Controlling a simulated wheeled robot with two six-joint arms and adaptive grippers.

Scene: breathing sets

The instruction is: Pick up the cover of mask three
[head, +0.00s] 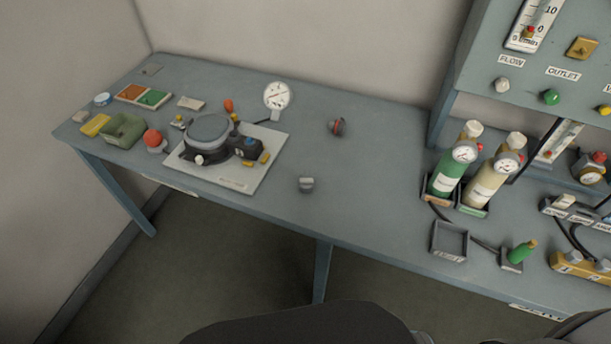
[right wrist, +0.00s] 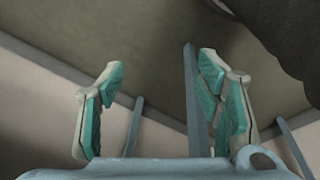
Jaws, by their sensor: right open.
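I cannot make out a mask marked three or its cover in either view. I cannot tell whether either belongs to a mask. My right gripper (right wrist: 160,75) shows in the right wrist view, with its teal-padded fingers wide apart and nothing between them. Floor, wall and table-leg-like bars show behind it. My left gripper is not in view.
A round device (head: 208,132) stands on a white board at the left, beside a dial gauge (head: 277,96). A green cylinder (head: 449,176) and a tan cylinder (head: 484,186) stand at the right, near an empty square tray (head: 449,241). The table's middle is mostly clear.

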